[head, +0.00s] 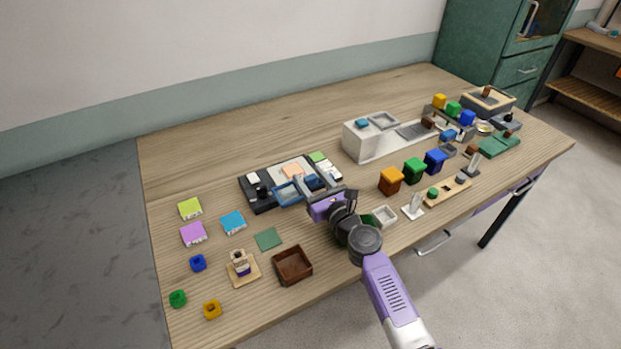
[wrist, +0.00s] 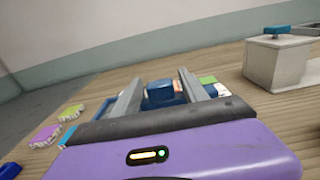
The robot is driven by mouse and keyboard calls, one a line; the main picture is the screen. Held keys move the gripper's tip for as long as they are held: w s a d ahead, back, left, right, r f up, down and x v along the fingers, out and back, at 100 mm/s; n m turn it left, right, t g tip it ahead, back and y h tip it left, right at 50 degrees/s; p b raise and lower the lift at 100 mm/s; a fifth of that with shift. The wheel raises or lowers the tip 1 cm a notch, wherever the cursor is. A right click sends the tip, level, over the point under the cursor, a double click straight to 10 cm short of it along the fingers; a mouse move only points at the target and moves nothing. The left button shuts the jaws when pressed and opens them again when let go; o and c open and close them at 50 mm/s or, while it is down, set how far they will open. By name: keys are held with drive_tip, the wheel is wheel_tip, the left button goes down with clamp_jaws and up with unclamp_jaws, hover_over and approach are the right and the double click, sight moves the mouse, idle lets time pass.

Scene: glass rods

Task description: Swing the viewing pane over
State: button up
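The viewing pane (head: 290,193) has a blue frame and sits at the front of a black board (head: 259,207) on the table, seen in the head view. My gripper (head: 317,192) is low at the right end of the pane. In the wrist view my gripper (wrist: 160,76) has its two grey fingers spread apart. A dark blue block-like part (wrist: 163,94) shows between them. I cannot tell whether either finger touches it. Part of the blue frame (wrist: 97,105) shows left of the left finger. My gripper hides the near right corner of the board.
A white box-shaped station (head: 357,141) stands behind and to the right. Orange (head: 391,179), green (head: 415,170) and blue blocks (head: 435,161) stand right of my gripper. A brown tray (head: 292,265) lies in front. The table's back left is clear.

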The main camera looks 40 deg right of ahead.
clamp_jaws()
idle(1.2)
